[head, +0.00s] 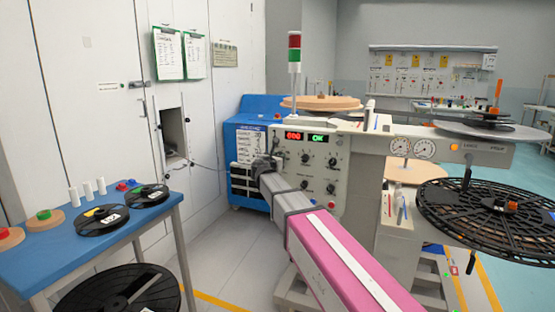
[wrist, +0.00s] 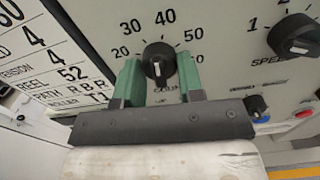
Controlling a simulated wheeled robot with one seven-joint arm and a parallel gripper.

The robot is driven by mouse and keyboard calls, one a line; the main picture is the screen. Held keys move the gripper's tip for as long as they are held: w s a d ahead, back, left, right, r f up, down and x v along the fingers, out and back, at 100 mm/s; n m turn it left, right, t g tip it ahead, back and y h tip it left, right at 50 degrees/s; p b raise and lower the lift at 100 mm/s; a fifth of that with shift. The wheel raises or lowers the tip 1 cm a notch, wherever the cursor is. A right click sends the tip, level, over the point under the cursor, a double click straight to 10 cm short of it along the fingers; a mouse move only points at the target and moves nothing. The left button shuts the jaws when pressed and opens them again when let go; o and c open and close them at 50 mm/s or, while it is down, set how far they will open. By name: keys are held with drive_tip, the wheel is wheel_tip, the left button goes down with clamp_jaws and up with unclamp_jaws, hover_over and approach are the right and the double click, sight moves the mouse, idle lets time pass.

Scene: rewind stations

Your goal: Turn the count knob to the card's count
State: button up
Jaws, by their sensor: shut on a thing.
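In the wrist view my gripper (wrist: 159,72) has its two green fingers on either side of a black count knob (wrist: 158,58), shut on it. The dial around the knob shows 20, 30, 40 and 50. A white mark shows on the knob's face, but I cannot tell its exact reading. The printed card (wrist: 45,60) is at the left of the wrist view, partly cut off, with 4, 4, 52 and R.B.R readable. In the head view my gripper (head: 262,168) is at the left side of the machine panel and hides the count knob.
A second black knob (wrist: 294,36), marked SPEED, sits to the right, with a small blue-tipped knob (wrist: 257,106) and a red button (wrist: 303,113) below. A red display (head: 293,135) and a green OK display (head: 317,138) are lit. A blue table (head: 100,235) with reels stands left.

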drive_tip(key=n, duration=0.5)
drive_tip(key=shift+n, duration=0.4)
idle(0.4)
drive_tip(key=o, duration=0.9)
drive_tip(key=v, duration=1)
drive_tip(key=shift+s+a, duration=0.1)
drive_tip(key=shift+s, duration=0.3)
